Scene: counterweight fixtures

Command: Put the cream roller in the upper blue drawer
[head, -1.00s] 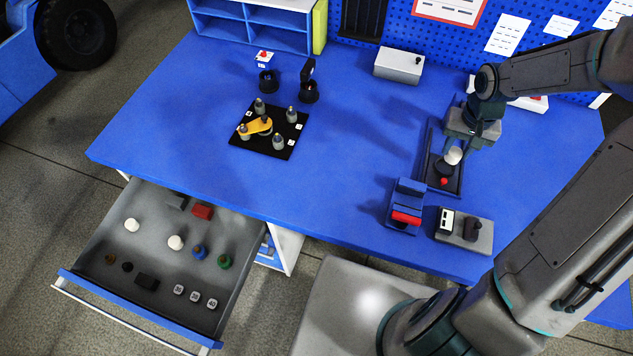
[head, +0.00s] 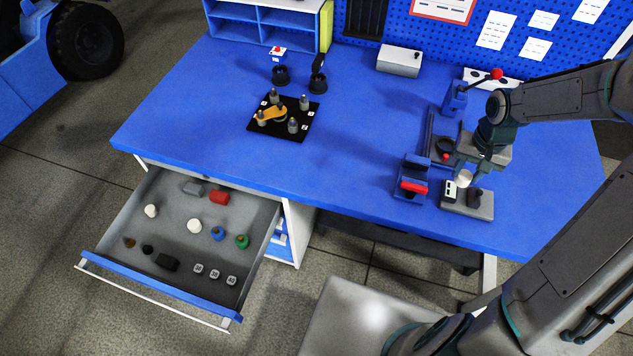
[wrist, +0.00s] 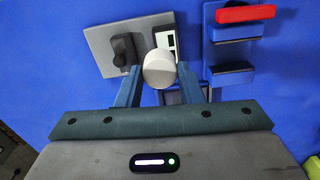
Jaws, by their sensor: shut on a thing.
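The cream roller (head: 464,178) is held between the fingers of my gripper (head: 469,170), which is shut on it. In the wrist view the roller (wrist: 159,70) shows its pale round end between the two blue fingers. My gripper is over the right part of the blue bench, by a grey block fixture. The upper blue drawer (head: 160,288) is pulled open at the lower left, far from my gripper. Its grey floor holds two white knobs, a blue and a green knob, a red block and several small dark and numbered pieces, with bare patches between.
The grey fixture (head: 480,206) with a black knob lies just below my gripper. A blue stand with a red bar (head: 413,188) is left of it. A blue post with a red-knobbed lever (head: 456,100) stands behind. A black pegged plate (head: 306,127) lies mid-bench. The bench between is mostly clear.

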